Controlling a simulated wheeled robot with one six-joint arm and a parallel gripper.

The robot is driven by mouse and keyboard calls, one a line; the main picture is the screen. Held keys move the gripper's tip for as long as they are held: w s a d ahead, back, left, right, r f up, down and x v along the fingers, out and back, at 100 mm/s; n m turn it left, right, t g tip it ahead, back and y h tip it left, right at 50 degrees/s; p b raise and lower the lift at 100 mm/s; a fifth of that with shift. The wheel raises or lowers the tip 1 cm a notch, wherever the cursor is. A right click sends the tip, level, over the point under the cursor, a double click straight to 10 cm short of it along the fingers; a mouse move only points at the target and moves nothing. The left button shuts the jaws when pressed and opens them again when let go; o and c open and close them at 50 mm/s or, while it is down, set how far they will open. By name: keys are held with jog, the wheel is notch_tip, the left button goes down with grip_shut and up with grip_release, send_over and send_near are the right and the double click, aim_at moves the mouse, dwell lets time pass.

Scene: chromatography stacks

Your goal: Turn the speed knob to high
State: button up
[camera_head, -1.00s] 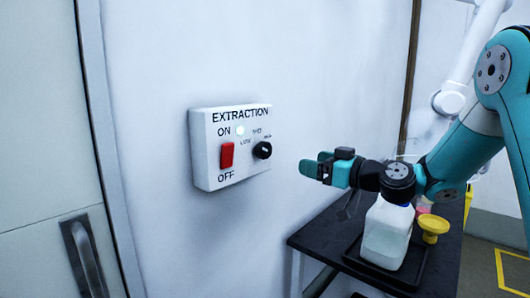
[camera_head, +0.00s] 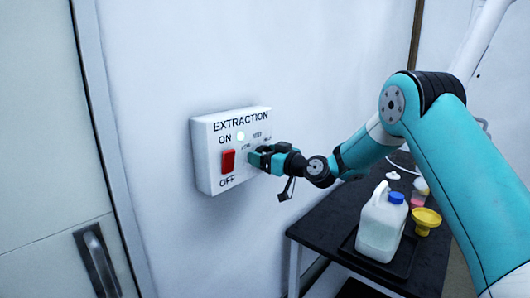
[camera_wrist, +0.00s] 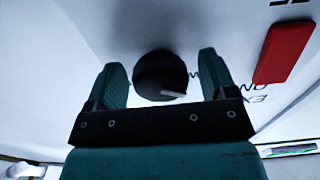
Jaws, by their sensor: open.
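The white EXTRACTION control box (camera_head: 212,170) is fixed to the wall. A red ON/OFF switch (camera_head: 228,161) is on its left side, with a lit indicator light (camera_head: 240,135) above. The black speed knob (camera_wrist: 160,75) shows in the wrist view between the two teal fingers, with a white pointer mark toward the lower right of that picture. My gripper (camera_wrist: 166,80) is open, one finger on each side of the knob, with gaps visible. In the head view my gripper (camera_head: 256,158) is at the box and hides the knob. The speed labels are partly hidden.
A black table (camera_head: 322,229) stands to the right below my arm. On it are a white jug (camera_head: 381,228) with a blue cap in a dark tray and a yellow funnel (camera_head: 425,220). A door handle (camera_head: 97,262) is at the lower left.

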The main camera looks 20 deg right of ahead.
jog(key=c, duration=0.9)
